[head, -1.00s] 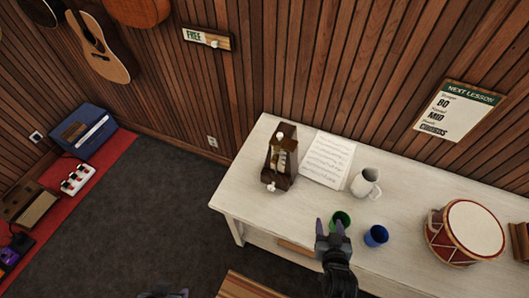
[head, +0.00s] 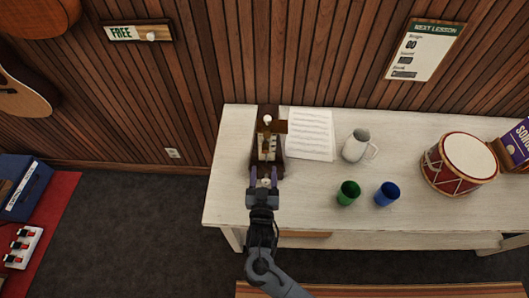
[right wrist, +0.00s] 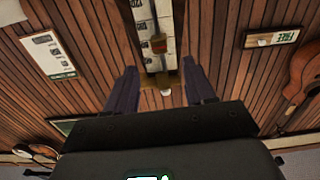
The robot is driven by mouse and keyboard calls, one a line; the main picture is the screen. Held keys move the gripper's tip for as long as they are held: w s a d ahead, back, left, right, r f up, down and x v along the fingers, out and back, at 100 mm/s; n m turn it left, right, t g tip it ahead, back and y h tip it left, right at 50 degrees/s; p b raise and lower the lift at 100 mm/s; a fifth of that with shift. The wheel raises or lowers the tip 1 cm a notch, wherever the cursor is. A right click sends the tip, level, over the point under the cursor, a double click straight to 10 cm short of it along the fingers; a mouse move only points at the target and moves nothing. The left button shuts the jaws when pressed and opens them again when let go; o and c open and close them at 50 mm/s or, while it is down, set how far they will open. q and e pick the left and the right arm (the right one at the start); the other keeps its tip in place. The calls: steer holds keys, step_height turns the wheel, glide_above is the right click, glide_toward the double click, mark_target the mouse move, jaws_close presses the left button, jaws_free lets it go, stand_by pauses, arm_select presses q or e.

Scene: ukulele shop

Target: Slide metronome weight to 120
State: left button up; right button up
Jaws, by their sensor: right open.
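The metronome (head: 281,166) stands upright at the left end of the white table, a dark wooden case with a pale scale on its front. In the right wrist view, the scale (right wrist: 143,21) runs between my fingertips, with a small brown weight (right wrist: 158,45) on it. My left gripper is out of view.
Sheet music (head: 310,134) lies right of the metronome. A white mug (head: 355,146), green cup (head: 347,194), blue cup (head: 387,194) and red drum (head: 458,164) stand further right on the table (head: 420,220). A lesson board (head: 425,50) hangs on the wall.

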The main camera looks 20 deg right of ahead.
mark_target(265, 152)
steer(key=x, duration=0.8)
steer(key=shift+w+p, duration=0.15)
steer(key=shift+p, duration=0.2)
jaws_close()
